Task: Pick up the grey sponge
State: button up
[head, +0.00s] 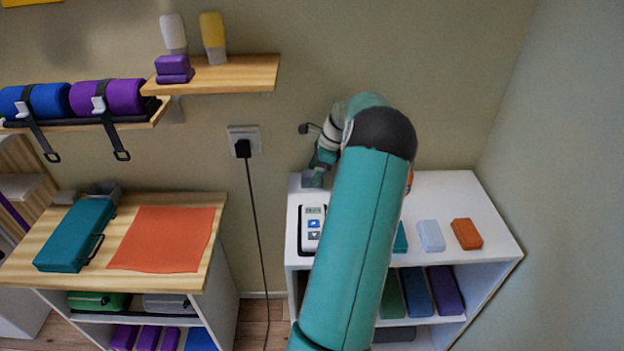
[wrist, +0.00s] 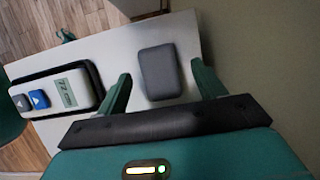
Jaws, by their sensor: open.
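The grey sponge (wrist: 160,72) is a dark grey rounded block lying flat on the white shelf unit's top (wrist: 135,50) in the wrist view. My gripper (wrist: 160,76) is open, with one teal finger on each side of the sponge in the picture and a gap on both sides. The fingers do not touch it. In the head view my gripper (head: 313,178) shows above the back left of the white top (head: 448,196), partly covered by my arm.
A device with a screen and blue button (head: 312,228) stands left of my arm; it also shows in the wrist view (wrist: 62,90). Teal (head: 401,239), light blue (head: 431,236) and orange (head: 467,234) blocks lie right of my arm. A wall bounds the right.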

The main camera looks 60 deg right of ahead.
jog(key=shift+x, duration=0.9)
jog(key=shift+r, duration=0.1)
jog(key=c, duration=1.1)
jog(key=shift+r, duration=0.5)
notch_tip(320, 180, up, 2)
jog(key=shift+r, duration=0.2)
jog(key=s+a+r, duration=0.6)
jog(key=a, duration=0.1)
jog(key=s+a+r, duration=0.3)
jog(key=shift+a+r, duration=0.3)
jog(key=shift+a, duration=0.05)
jog(key=shift+o, duration=0.7)
